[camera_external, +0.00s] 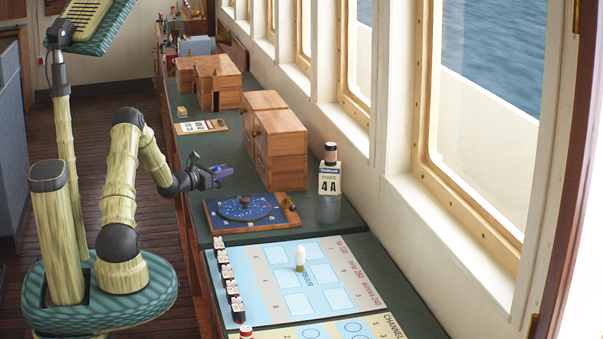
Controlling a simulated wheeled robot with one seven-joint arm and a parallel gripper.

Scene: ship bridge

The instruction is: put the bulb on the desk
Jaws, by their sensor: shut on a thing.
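My gripper (215,178) is over the left part of the green desk (236,137), left of the wooden cabinets and behind the round blue dial. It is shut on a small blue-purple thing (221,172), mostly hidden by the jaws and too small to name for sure. A small white, rounded thing with a yellowish base (299,258), which looks like a bulb, stands upright on the light-blue printed board (260,281) at the front. My gripper is well apart from it.
A dark-blue dial board (245,212) lies below my gripper. Wooden cabinets (275,140) stand by the windows. Green desk shows bare behind the dial.

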